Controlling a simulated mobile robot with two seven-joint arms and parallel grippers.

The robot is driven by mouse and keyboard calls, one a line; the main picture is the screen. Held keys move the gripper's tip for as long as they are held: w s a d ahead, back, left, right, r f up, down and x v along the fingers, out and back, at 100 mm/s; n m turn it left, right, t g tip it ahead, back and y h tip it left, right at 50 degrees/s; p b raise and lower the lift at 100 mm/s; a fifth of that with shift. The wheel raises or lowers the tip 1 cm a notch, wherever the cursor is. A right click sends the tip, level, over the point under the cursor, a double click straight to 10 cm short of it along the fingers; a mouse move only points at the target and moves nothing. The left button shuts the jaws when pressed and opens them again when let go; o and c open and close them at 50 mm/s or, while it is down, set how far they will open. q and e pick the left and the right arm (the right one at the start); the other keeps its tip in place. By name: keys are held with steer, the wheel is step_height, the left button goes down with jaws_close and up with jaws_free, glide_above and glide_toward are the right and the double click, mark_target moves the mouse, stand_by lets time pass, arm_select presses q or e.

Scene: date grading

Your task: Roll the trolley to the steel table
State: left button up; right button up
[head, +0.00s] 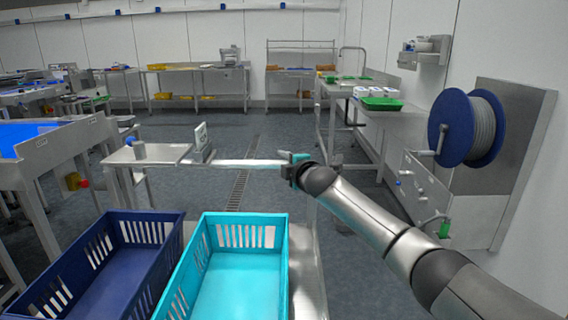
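The trolley's bare steel deck (308,275) shows low in the middle, with a turquoise crate (277,262) over it. A pale steel bar (245,165), which looks like the trolley's handle, runs across beyond the crate. My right gripper (295,165) is at the right end of this bar, and its fingers look closed on it; the fingertips are small and partly hidden by the wrist. Steel tables stand at the back left (195,67) and on the right (395,112); which one the task means I cannot tell. My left gripper is out of view.
A dark blue crate (160,228) is beside the turquoise one. A small bench with a scale (200,143) stands beyond them to the left. A blue hose reel (468,128) hangs on the right on a steel panel. Open floor (275,135) lies ahead, with a drain grate.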

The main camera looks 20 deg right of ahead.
jaws_close()
stand_by(1.1)
